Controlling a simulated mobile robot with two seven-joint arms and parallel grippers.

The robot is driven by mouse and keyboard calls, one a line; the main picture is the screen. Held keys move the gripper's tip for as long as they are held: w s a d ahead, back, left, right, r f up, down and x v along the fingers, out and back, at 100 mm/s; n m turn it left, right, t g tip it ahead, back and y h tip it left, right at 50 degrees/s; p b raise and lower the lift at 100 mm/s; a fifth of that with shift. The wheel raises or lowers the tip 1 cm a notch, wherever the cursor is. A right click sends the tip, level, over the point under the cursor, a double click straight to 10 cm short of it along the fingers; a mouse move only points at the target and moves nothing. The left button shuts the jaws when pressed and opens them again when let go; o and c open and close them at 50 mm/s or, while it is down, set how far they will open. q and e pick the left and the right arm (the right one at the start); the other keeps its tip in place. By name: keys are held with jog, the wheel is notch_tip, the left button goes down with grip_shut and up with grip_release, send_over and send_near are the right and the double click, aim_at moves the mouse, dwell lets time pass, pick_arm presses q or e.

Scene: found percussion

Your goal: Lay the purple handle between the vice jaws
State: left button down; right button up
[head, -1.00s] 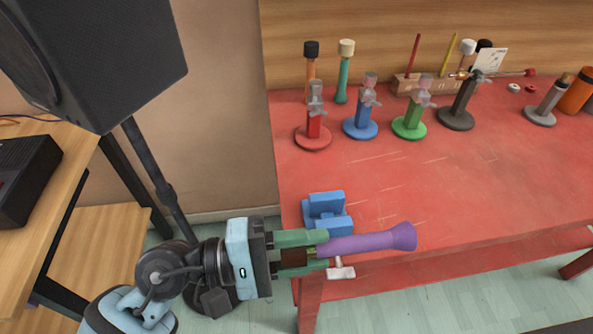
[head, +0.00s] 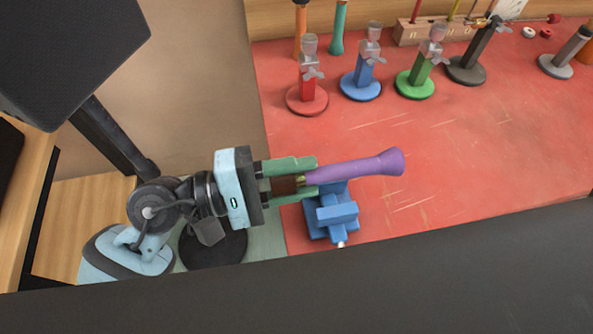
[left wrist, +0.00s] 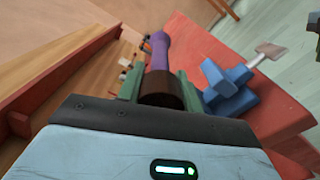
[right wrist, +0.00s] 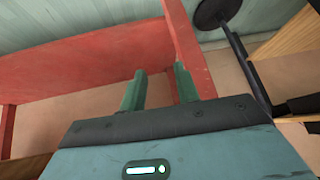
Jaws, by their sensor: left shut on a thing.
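The purple handle (head: 360,167), flared at its far end, is held level by my left gripper (head: 311,178), which is shut on its brown end. It points right. The blue vice (head: 332,216) stands near the table's left front corner; its pale crank end shows at its front. In the head view the handle passes just behind the vice's upper edge. In the left wrist view the handle (left wrist: 159,52) is left of the vice (left wrist: 228,85), apart from it. My right gripper (right wrist: 160,88) shows only in the right wrist view, fingers apart and empty.
On the red table (head: 440,140), a red stand (head: 309,97), a blue stand (head: 362,85), a green stand (head: 416,84) and a dark stand (head: 470,68) line the back. A black speaker (head: 70,55) on a pole stands left. The table's middle is clear.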

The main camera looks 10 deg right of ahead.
pick_arm(q)
jog(key=shift+f+b, duration=0.5)
jog(key=shift+b, duration=0.05)
notch_tip(320, 180, down, 4)
jog(key=b, duration=0.3)
jog(key=shift+f+b, duration=0.1)
jog(key=shift+b, duration=0.25)
notch_tip(320, 180, down, 3)
jog(key=b, duration=0.2)
jog(key=shift+b, duration=0.35)
jog(key=shift+f+b, duration=0.65)
jog(key=shift+b, duration=0.1)
jog(key=shift+f+b, duration=0.15)
jog(key=shift+b, duration=0.15)
